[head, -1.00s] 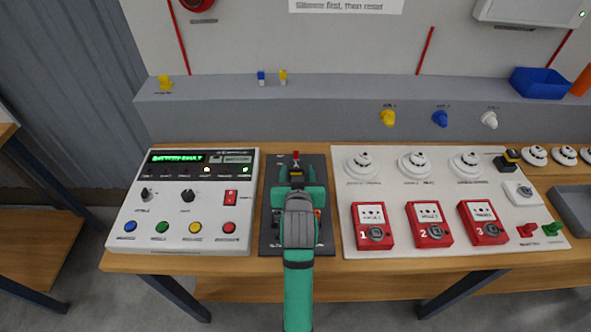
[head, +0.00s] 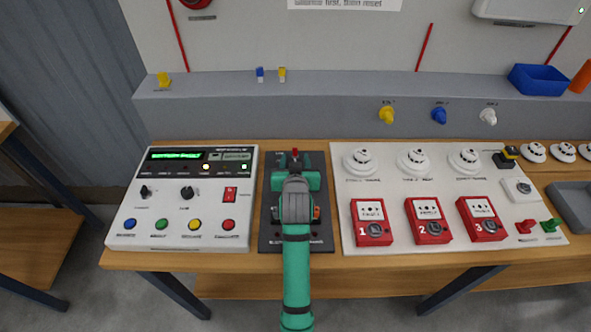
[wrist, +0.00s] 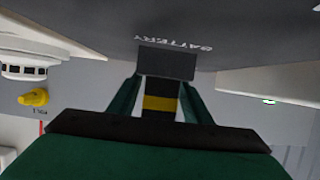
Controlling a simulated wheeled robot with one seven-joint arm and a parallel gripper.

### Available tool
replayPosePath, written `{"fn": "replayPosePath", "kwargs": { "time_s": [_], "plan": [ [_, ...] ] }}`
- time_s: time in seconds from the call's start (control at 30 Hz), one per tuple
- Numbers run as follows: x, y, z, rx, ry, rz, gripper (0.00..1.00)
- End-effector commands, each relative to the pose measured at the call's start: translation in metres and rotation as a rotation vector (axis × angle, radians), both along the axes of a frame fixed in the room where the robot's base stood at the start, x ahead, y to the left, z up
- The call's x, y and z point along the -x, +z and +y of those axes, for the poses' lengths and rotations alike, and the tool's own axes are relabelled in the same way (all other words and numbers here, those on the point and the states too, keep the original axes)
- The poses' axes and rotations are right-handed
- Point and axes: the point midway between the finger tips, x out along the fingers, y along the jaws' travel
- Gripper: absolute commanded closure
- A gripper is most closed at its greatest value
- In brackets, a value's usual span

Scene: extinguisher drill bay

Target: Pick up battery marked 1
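My gripper (wrist: 160,98) is over the dark battery panel (head: 268,240), pointing down at its upper part. In the wrist view its two green fingers stand apart, one on each side of a dark block with a yellow band (wrist: 160,103), likely a battery. A pale gap shows beside the left finger, so the fingers do not look closed on it. A dark grey piece sits just beyond the fingertips, beside the lettering "BATTERY". No number on the block is readable. In the head view my arm and gripper hide the block.
Left of the panel stands a white control box (head: 183,238) with coloured buttons. Right of it is a white board (head: 400,190) with detectors and red call points, including one marked 1 (head: 371,222). A grey ledge (head: 350,88) runs behind the bench.

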Motion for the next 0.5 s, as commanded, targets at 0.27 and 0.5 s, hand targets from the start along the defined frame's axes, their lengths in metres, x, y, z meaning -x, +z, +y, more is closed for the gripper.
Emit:
{"fn": "replayPosePath", "kwargs": {
  "time_s": [0.27, 0.5],
  "plan": [
    [0.0001, 0.0008, -0.0008, 0.0, -0.001, -0.001, 1.0],
    [0.0, 0.0031, -0.0006, 0.0, -0.001, -0.002, 1.0]
  ]
}}
